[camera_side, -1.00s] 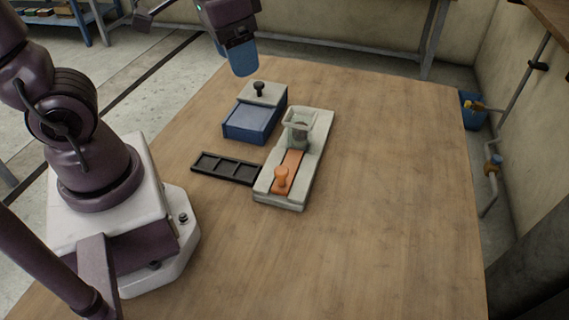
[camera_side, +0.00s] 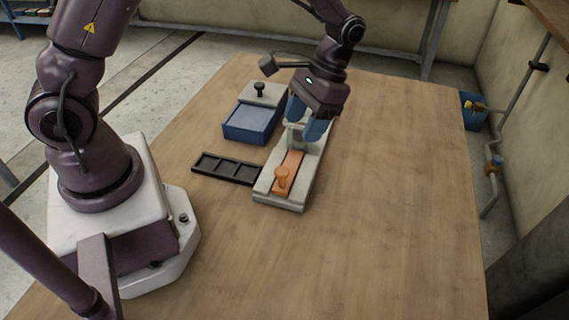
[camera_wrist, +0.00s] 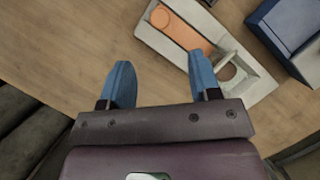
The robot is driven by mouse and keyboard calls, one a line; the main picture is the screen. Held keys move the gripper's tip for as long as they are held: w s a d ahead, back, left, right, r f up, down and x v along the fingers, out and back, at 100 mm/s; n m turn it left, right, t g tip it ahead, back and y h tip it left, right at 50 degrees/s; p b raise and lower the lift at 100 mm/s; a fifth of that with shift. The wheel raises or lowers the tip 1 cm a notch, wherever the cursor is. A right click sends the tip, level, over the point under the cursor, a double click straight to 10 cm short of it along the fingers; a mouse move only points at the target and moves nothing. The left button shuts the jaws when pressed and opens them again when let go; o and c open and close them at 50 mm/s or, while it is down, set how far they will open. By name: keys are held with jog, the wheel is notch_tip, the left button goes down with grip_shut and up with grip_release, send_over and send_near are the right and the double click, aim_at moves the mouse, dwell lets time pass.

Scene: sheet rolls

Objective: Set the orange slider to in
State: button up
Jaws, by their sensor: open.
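A pale square frame stands at the far end of the base, partly hidden behind my gripper in the side view; in the wrist view the frame (camera_wrist: 246,78) surrounds a round hole. My gripper (camera_side: 305,128) is open with blue fingers, above the far part of the base. In the wrist view, my gripper (camera_wrist: 160,78) holds nothing.
A blue box (camera_side: 246,125) with a grey top and black knob (camera_side: 260,89) stands left of the base. A black compartment tray (camera_side: 226,169) lies in front of it, close to the base. The table (camera_side: 400,190) is clear to the right and front.

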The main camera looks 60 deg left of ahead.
aim_at(283, 170)
jog(key=x, duration=1)
jog(key=shift+s+f, duration=0.1)
jog(key=shift+f, duration=0.15)
grip_shut()
jog(key=shift+w+a, duration=1.35)
jog(key=shift+w, duration=0.1)
grip_release()
